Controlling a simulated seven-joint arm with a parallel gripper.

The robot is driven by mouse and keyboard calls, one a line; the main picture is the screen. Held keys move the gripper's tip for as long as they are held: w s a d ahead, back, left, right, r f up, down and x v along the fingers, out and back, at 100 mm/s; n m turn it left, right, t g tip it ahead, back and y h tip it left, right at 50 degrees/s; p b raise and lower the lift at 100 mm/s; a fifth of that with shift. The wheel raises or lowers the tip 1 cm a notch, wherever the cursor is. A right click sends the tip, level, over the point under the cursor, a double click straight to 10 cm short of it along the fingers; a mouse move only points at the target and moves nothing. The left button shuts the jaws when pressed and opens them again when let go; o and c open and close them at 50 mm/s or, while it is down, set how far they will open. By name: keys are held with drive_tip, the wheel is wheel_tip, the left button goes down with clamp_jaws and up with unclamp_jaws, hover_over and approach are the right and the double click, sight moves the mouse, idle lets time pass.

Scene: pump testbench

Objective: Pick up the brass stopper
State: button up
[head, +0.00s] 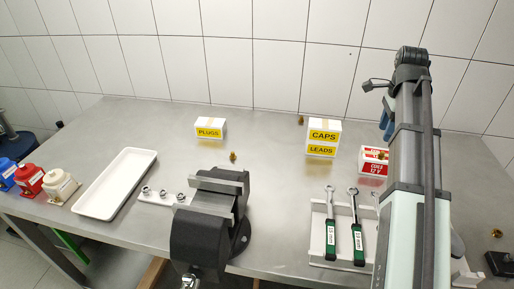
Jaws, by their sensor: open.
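Several small brass pieces are in the head view, too small to tell apart surely. One brass piece (233,156) stands on the bench behind the vise. Another brass piece (301,120) is at the back, left of the caps box. A third brass-coloured piece (382,156) is at the red and white box. One more (496,233) is at the far right edge. I cannot tell which is the brass stopper. My gripper (386,125) is up at the right, its blue fingers partly hidden by my arm. It is open, holds nothing visible, and is apart from every brass piece.
A black vise (208,225) stands at front centre. Plugs (210,128), caps and leads (323,137) and red (374,166) boxes stand behind. A tool tray (318,238) is front right; a white tray (117,183) and bottles (58,187) are left.

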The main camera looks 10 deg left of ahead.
drive_tip(key=a+n, duration=0.2)
drive_tip(key=a, duration=1.1)
drive_tip(key=n+y, duration=0.3)
drive_tip(key=n, duration=1.6)
approach(233, 153)
drive_tip(key=s+d+r, duration=0.2)
drive_tip(key=d+r, duration=0.1)
drive_tip(key=d, duration=0.1)
drive_tip(key=w+a+n+t+y, duration=0.1)
drive_tip(key=n, duration=1.1)
drive_tip(key=shift+a+x, duration=0.2)
drive_tip(key=shift+x, duration=3.05)
drive_tip(key=shift+a+x, duration=0.2)
drive_tip(key=shift+x, duration=3.05)
drive_tip(key=shift+r, duration=0.15)
drive_tip(key=shift+c, duration=0.4)
clamp_jaws()
